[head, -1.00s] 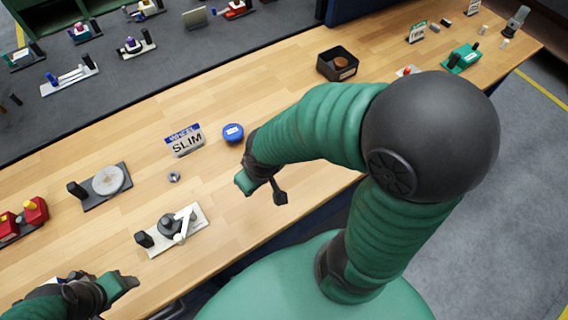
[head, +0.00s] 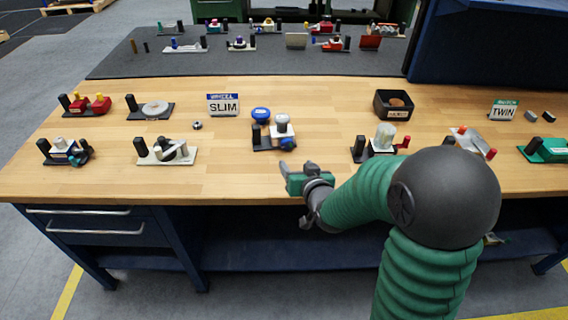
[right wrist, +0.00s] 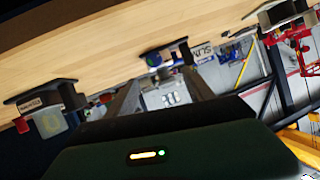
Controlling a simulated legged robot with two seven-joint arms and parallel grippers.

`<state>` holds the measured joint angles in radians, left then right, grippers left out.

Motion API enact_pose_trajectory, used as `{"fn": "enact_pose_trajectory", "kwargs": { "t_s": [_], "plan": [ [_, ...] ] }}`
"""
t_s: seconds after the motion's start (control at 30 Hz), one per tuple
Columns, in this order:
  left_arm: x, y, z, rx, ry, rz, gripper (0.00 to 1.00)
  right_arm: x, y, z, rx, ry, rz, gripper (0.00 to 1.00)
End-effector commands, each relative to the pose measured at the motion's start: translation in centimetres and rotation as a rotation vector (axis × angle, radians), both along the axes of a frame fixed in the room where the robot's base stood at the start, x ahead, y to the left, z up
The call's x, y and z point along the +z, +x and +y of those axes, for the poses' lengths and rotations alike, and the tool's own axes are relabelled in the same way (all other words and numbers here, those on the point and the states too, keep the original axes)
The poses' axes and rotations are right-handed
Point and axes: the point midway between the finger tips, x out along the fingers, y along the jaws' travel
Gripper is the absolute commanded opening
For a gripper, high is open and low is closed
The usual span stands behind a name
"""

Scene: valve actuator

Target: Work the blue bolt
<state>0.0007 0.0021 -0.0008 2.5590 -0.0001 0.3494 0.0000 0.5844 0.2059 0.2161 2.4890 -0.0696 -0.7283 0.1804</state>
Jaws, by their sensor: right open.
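A small fixture (head: 283,129) with a white block, a grey cap and a black post stands mid-table in the head view. A blue part (head: 288,143), which looks like the blue bolt, sits low on its right front side. The fixture also shows in the right wrist view (right wrist: 166,57), beyond the fingers, with blue parts too small to make out. My right gripper (head: 298,171) is open and empty at the table's front edge, in front of the fixture and apart from it. Its spread fingers also show in the right wrist view (right wrist: 162,86). My left gripper is out of view.
A lever fixture (head: 166,151) stands to the left. A fixture with a pale cylinder (head: 384,137) stands to the right. Bare wood lies between them.

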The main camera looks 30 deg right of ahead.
Motion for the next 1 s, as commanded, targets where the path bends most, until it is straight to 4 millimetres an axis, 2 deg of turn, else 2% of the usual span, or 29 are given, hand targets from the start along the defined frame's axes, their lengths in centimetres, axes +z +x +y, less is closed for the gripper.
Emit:
{"fn": "enact_pose_trajectory", "kwargs": {
  "t_s": [0.17,0.5,0.63,0.8,1.0],
  "plan": [
    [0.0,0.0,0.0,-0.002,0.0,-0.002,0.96,-0.9,2.2,-1.4,-0.007,0.004,-0.006,0.62],
    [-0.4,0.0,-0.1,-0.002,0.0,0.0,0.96,-4.1,10.2,-3.2,-0.004,-0.003,-0.004,0.62],
    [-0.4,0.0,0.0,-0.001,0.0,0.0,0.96,-5.1,12.6,-4.2,-0.005,-0.003,-0.005,0.62],
    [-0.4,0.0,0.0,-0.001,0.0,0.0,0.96,-5.8,14.2,-5.0,-0.004,-0.001,-0.004,0.62],
    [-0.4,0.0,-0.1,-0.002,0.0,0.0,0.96,-6.0,14.4,-5.0,-0.005,-0.002,-0.003,0.62]
  ]
}}
